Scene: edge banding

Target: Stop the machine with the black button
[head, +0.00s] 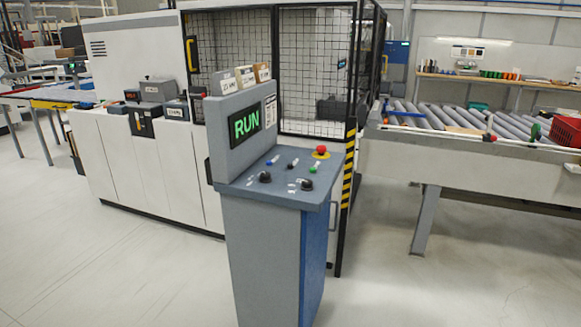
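A grey and blue control console (268,245) stands upright in the middle of the head view. Its display (245,123) shows RUN in green letters. On the sloped panel (285,180) are two black round controls, one at the left front (265,177) and one at the right front (307,185); I cannot tell which is a push button and which a knob. A red mushroom button (321,150) sits on a yellow base at the back right, with a green button (314,169) in front of it. A blue button (270,161) is at the left. My gripper is not in view.
A white machine (130,165) and a black mesh guard (315,70) stand behind the console. A roller conveyor (450,118) with a red crate (566,131) is at the right. The pale floor (120,275) in front and to the left is clear.

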